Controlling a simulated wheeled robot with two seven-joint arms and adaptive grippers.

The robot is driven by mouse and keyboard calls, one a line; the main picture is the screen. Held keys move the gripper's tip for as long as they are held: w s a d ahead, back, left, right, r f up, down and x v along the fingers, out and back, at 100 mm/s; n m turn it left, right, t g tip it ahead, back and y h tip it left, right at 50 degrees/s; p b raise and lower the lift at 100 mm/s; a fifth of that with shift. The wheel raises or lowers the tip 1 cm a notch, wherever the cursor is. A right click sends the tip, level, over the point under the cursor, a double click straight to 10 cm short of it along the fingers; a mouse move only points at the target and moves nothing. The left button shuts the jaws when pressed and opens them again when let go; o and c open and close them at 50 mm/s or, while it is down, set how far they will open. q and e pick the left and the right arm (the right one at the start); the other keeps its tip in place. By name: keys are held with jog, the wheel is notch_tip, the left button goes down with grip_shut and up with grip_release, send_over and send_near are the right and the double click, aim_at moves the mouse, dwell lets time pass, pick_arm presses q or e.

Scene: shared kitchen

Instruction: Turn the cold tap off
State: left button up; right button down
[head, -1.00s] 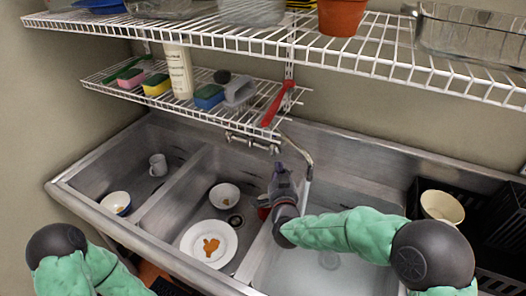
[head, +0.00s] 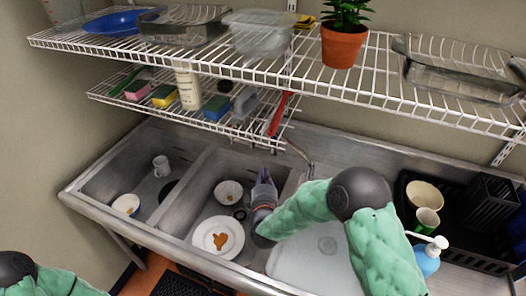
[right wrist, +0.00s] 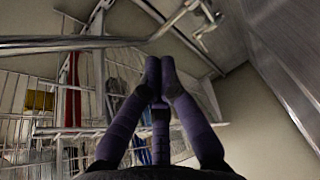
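The metal tap spout (head: 302,154) curves out from the back wall of the sink, under the wire shelf. In the right wrist view a metal pipe (right wrist: 85,43) runs across the top, with a handle-like fitting (right wrist: 205,18) at upper right. I cannot tell which handle is the cold one; the shelf hides much of the tap body in the head view. My left gripper is out of view.
The wire shelf (head: 130,107) holding sponges, a bottle and a red-handled item (head: 279,113) hangs close above the tap. A white plate (head: 200,238) and bowl (head: 228,188) lie in the middle basin. A blue soap bottle (head: 427,262) stands right of my arm.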

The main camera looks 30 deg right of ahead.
aim_at(282, 153)
jog(key=w+d+f+b, duration=0.1)
jog(key=w+d+b, duration=0.1)
jog(key=w+d, duration=0.6)
jog(key=shift+d+f, duration=0.15)
jog(key=shift+d, duration=0.05)
jog(key=shift+s+d+b, duration=0.3)
jog(key=shift+d+b, duration=0.1)
jog(key=shift+d, duration=0.1)
dwell(0.7)
jog(key=shift+s+d+b, duration=0.2)
jog(key=shift+d+b, duration=0.05)
jog(key=shift+d, duration=0.25)
jog(key=shift+s+d+b, duration=0.15)
jog(key=shift+d+b, duration=0.05)
jog(key=shift+d, duration=0.3)
jog(key=shift+s+d+b, duration=0.15)
jog(key=shift+d+b, duration=0.6)
jog(key=shift+d, duration=0.8)
jog(key=shift+a, duration=0.1)
